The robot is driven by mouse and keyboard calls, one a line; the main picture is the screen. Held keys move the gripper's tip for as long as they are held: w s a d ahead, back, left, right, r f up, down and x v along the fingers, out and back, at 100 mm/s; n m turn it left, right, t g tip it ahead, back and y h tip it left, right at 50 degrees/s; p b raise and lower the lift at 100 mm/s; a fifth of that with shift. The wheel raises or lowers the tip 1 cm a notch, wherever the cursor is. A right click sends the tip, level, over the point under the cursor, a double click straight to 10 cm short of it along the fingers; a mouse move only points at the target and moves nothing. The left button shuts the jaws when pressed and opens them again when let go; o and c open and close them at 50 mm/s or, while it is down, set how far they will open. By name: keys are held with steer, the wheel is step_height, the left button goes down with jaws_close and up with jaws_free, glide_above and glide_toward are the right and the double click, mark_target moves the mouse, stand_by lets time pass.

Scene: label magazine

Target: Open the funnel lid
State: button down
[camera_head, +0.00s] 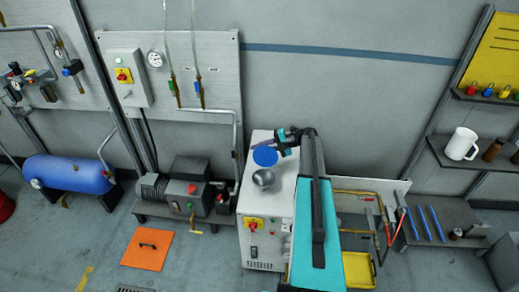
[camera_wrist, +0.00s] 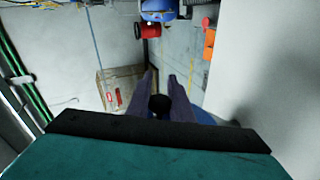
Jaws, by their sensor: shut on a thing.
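The blue funnel lid (camera_head: 265,157) is a round disc at the far side of the grey metal funnel (camera_head: 263,178) on top of the white machine. The lid stands off the funnel, whose round bowl shows uncovered. My gripper (camera_head: 260,146) is just behind the lid, reaching in from the right. In the wrist view my two purple-grey fingers (camera_wrist: 160,93) are on either side of a black knob (camera_wrist: 160,106), shut on it. Part of the blue lid (camera_wrist: 204,116) shows behind the fingers. The hinge is not clear to see.
The white machine (camera_head: 266,225) carries a yellow switch panel (camera_head: 253,225) on its front. A pump (camera_head: 186,188) stands to its left, with an orange floor plate (camera_head: 147,247) in front. A shelf with a white jug (camera_head: 460,143) is far right. Floor at the front left is mostly clear.

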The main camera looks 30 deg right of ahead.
steer(key=shift+s+d, duration=0.1)
steer(key=shift+d, duration=0.25)
steer(key=c, duration=1.6)
jaws_free()
steer(key=shift+a, duration=0.25)
steer(key=shift+s+d+r+b, duration=0.25)
steer(key=shift+s+d+b, duration=0.1)
steer(key=shift+d+b, duration=0.15)
steer(key=v, duration=1.2)
steer(key=shift+s+d+r+b, duration=0.15)
steer(key=shift+d+b, duration=0.1)
steer(key=shift+b, duration=0.15)
